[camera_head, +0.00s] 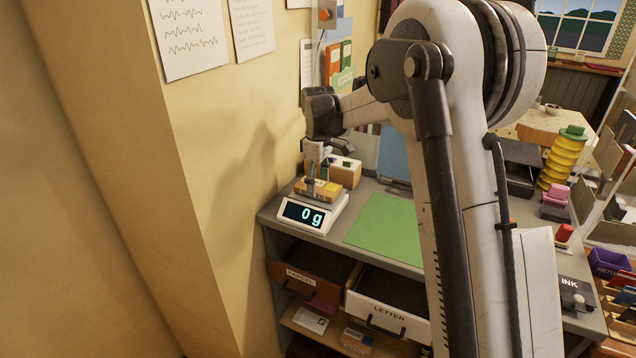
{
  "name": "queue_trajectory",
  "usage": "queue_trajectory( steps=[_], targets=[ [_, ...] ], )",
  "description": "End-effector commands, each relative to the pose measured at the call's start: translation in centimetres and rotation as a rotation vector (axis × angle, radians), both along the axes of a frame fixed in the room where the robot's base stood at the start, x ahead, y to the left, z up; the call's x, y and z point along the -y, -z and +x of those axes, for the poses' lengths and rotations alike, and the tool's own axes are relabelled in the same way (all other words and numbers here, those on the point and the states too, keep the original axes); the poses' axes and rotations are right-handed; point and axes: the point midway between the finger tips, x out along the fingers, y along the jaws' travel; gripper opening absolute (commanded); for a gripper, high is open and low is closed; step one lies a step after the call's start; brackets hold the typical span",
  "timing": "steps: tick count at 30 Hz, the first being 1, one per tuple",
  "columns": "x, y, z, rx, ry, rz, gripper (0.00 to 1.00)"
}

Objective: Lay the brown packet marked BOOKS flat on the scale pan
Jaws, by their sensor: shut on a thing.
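My gripper (312,182) points down over the scale and is shut on a small brown packet (325,191). The packet looks roughly level, and its marking is too small to read. The white scale (326,228) stands at the left end of the grey counter, and its display reads 0 g. The packet is over the scale pan and hides most of it. I cannot tell whether the packet touches the pan.
A tan box (346,172) stands close behind the scale, by the wall. A green mat (385,221) lies bare to the right. Below are drawers marked PARCEL (300,276) and LETTER (390,313). My arm hides the counter's middle.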

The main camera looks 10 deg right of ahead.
Motion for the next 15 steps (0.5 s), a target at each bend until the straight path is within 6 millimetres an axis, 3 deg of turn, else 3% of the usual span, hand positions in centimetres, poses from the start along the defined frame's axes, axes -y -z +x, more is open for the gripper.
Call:
queue_trajectory(
  steps=[8,9,14,15],
  targets=[
    [0.00,0.37,0.00,0.000,0.000,0.000,0.23],
    [0.00,0.39,0.00,0.000,0.000,0.000,0.56],
    [0.00,0.35,0.00,0.000,0.000,0.000,0.77],
    [0.00,0.35,0.00,0.000,0.000,0.000,0.77]
  ],
)
